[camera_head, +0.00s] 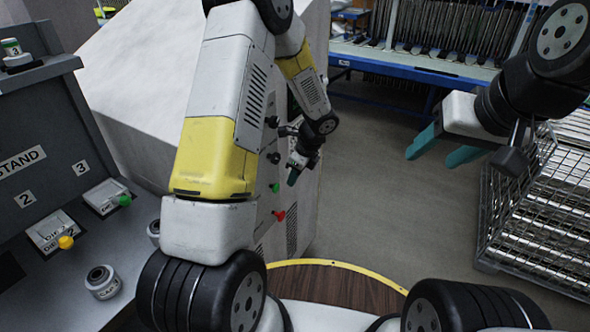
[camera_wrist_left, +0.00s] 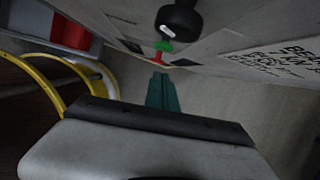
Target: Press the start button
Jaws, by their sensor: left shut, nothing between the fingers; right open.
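A green button (camera_head: 275,188) and a red button (camera_head: 280,215) stick out from the side of the pale grey machine (camera_head: 160,75). The green button (camera_wrist_left: 164,46) and red button (camera_wrist_left: 158,59) also show in the left wrist view, ahead of the fingertips. I cannot read which is the start button. My left gripper (camera_head: 292,179) is shut and empty, beside the machine's side and a little above and right of the green button. Its teal fingers (camera_wrist_left: 161,78) look apart from both buttons. My right gripper (camera_head: 435,150) is open and empty, far to the right.
A black knob (camera_wrist_left: 180,18) protrudes near the green button. A wire basket (camera_head: 540,200) holds metal tubes at right. A blue-edged rack (camera_head: 420,65) stands at the back. A dark stand (camera_head: 45,130) with numbered places is at left. Open floor (camera_head: 385,200) lies between machine and basket.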

